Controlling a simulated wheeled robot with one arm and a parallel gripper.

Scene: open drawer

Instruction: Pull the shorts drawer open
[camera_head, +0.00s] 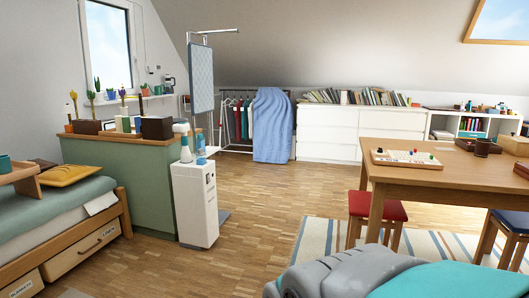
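A white chest of drawers (328,132) stands against the back wall under the sloped ceiling in the head view. It has wide drawer fronts, which look shut. I cannot make out labels on them, so I cannot tell which is the shorts drawer. The wooden table hides part of its lower right side. Two wooden drawers under the bed at lower left carry labels; one reads like linen (84,248) and the other like blankets (25,285). My gripper is not in view.
A wooden table (450,185) with a red-seated stool (376,208) stands at right on a striped rug (318,243). A white upright unit (196,205) stands beside the green cabinet (125,190). A clothes rack with a blue cloth (272,125) is left of the chest. Parquet floor between is clear.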

